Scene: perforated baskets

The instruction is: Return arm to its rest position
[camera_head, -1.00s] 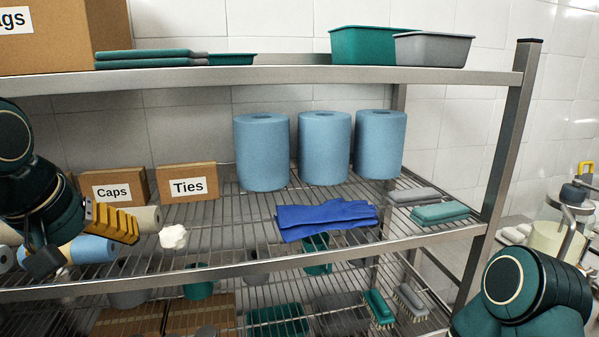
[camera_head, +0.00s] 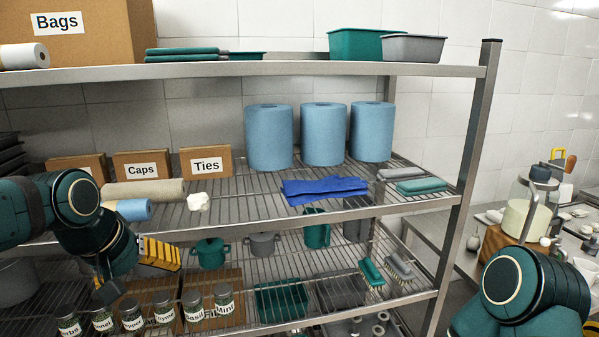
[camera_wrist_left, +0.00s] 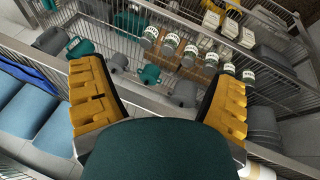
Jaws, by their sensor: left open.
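My left gripper (camera_head: 132,270) comes in from the left in the head view, with yellow ribbed fingers, in front of the middle shelf's (camera_head: 390,207) front edge. In the left wrist view its two yellow fingers (camera_wrist_left: 160,105) are spread wide with nothing between them. Beyond them that view shows the lower shelf. My right arm (camera_head: 525,290) shows as a dark green joint at the bottom right of the head view; its gripper is out of the picture.
Blue paper rolls (camera_head: 323,134), blue gloves (camera_head: 323,190), a white crumpled piece (camera_head: 198,201) and labelled boxes (camera_head: 206,162) stand on the middle shelf. Jars (camera_head: 193,307) and a green pot (camera_head: 209,253) are on the lower shelf, close to my left gripper. A counter (camera_head: 425,232) stands at right.

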